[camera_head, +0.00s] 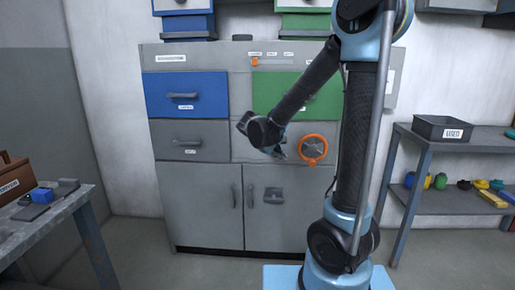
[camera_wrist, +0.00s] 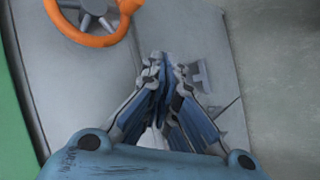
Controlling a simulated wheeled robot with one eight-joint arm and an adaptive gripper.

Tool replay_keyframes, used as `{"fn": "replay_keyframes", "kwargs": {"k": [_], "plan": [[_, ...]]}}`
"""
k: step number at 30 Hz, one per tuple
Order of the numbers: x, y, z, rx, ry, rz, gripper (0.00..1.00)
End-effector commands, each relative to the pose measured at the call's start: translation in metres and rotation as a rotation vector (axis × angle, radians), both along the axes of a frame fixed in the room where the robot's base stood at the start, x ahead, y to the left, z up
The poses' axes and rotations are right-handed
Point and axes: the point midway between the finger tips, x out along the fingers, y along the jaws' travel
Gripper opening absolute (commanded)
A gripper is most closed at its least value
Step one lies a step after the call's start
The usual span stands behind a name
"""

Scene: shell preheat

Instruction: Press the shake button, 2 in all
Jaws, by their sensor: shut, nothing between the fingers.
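I cannot make out a button marked shake in either view. The grey cabinet (camera_head: 222,228) has an orange ring wheel (camera_head: 314,149) on its front and a strip of small labels (camera_head: 288,54) near the top, too small to read. My gripper (camera_head: 279,152) is in front of the cabinet, just left of the orange wheel. In the wrist view my gripper (camera_wrist: 163,62) is shut and empty, with its fingertips over grey cabinet panelling. The wheel (camera_wrist: 92,20) shows at the upper left there. My arm hides part of the cabinet's right side.
The cabinet has a blue drawer (camera_head: 165,92), a green drawer (camera_head: 268,88) and lower doors with handles. A workbench (camera_head: 50,228) stands at the left. A shelf (camera_head: 440,205) with a dark bin (camera_head: 443,122) stands at the right. Open floor lies in front of the cabinet.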

Motion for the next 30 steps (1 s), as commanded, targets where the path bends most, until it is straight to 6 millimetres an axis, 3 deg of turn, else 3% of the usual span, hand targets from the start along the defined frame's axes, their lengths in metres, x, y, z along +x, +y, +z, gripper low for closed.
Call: {"fn": "replay_keyframes", "kwargs": {"k": [1, 6, 12, 18, 30], "plan": [[0.01, 0.017, -0.003, -0.026, -0.013, 0.03, 0.0], [0.033, 0.062, -0.01, -0.11, -0.059, 0.107, 0.0], [0.045, 0.096, -0.016, -0.17, -0.095, 0.161, 0.0], [0.048, 0.106, -0.019, -0.189, -0.107, 0.176, 0.0], [0.051, 0.105, -0.018, -0.188, -0.107, 0.174, 0.0]]}}
